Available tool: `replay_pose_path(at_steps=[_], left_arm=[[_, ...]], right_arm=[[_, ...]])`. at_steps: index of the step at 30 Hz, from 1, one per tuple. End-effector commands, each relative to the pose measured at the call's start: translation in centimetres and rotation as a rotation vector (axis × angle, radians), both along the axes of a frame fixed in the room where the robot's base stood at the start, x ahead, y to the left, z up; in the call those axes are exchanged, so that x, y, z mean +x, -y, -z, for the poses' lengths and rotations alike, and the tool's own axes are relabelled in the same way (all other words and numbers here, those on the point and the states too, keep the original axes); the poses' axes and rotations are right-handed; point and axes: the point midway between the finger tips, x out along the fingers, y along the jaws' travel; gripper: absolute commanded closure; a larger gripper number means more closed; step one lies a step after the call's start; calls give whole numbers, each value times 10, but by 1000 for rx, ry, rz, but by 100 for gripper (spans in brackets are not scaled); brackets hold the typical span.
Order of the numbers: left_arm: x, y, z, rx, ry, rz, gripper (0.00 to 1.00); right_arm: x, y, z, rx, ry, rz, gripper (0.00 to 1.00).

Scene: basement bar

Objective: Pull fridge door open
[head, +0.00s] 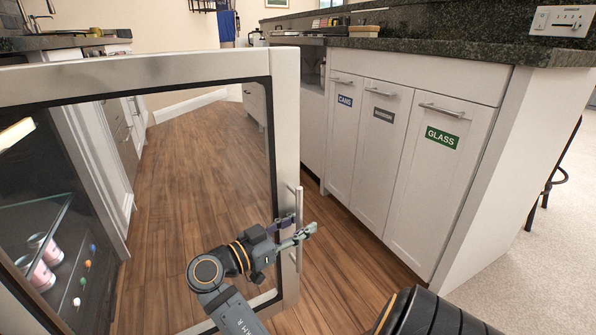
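The fridge door (287,120) is a glass pane in a pale metal frame and fills the left half of the head view. It stands swung out from the fridge, with wood floor showing through the glass. Its upright bar handle (299,262) is on the frame's right side. My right gripper (303,223) is at the handle, its fingers on either side of the bar and apparently shut on it; the contact is partly hidden. Inside the fridge, pink-and-white cups (41,273) stand below a glass shelf (35,222). My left gripper is not in view.
White cabinets with labelled fronts, including a green GLASS label (442,137), stand to the right under a dark stone counter (440,50). A wood floor aisle (200,150) runs behind the door. A dark stool (552,180) is at the far right.

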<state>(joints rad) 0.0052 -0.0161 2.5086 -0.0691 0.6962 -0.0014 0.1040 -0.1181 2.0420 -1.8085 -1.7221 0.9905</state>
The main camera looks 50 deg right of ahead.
Motion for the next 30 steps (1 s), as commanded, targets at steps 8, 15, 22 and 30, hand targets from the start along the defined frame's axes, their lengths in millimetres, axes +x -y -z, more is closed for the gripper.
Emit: replay_pose_path(at_steps=[8, 15, 22, 30], left_arm=[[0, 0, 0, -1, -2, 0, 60], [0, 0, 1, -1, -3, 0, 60], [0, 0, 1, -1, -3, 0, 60], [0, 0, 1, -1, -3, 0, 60]], right_arm=[[0, -1, -54, 0, 9, -1, 64], [1, -1, -92, 1, 4, -2, 64], [1, -1, -98, 1, 1, -1, 64], [1, -1, -98, 1, 1, -2, 64]])
